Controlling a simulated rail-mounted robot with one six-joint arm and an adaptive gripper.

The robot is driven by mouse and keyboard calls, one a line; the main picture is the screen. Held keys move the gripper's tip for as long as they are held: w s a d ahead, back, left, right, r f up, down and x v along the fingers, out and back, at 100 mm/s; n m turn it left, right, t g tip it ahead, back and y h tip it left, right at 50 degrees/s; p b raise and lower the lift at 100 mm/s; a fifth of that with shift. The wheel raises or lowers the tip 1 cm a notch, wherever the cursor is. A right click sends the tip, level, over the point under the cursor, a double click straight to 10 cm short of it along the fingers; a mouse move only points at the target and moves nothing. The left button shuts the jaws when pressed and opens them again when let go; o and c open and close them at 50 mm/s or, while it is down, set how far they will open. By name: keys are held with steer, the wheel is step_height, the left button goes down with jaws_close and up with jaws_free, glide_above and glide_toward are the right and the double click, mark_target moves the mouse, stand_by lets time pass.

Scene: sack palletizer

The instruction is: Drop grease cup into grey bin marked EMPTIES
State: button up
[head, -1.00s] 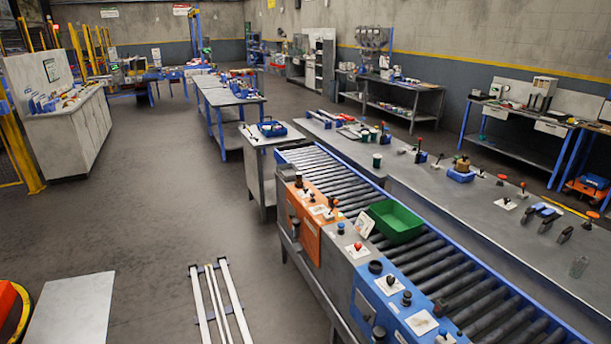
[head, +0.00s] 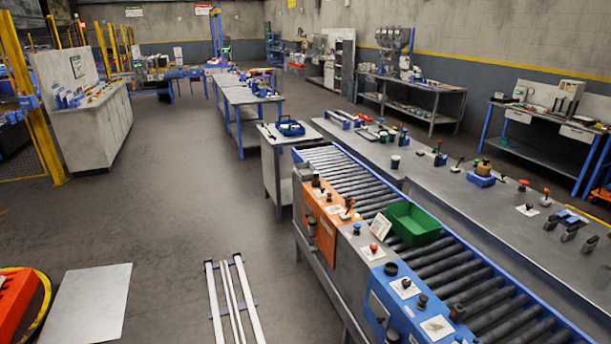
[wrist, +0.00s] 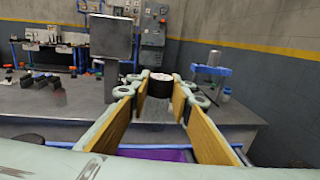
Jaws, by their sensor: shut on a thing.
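In the wrist view my gripper (wrist: 160,92) is shut on a small dark round cup with a pale, red-marked top (wrist: 161,79), which I take to be the grease cup. The cup sits between the far ends of the two fingers, whose inner pads are yellow-brown. Its lower part is hard to make out against the grey bench behind. My gripper is outside the head view. I cannot make out a grey bin marked EMPTIES in either view.
In the head view a green bin (head: 413,226) sits on the roller conveyor (head: 368,192), beside control panels with knobs. A long grey bench (head: 450,205) runs behind it. The floor (head: 190,205) left of the conveyor is mostly open. The wrist view shows a grey bench (wrist: 50,103) ahead.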

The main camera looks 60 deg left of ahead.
steer(key=shift+f+b, duration=2.45)
steer(key=shift+f, duration=0.2)
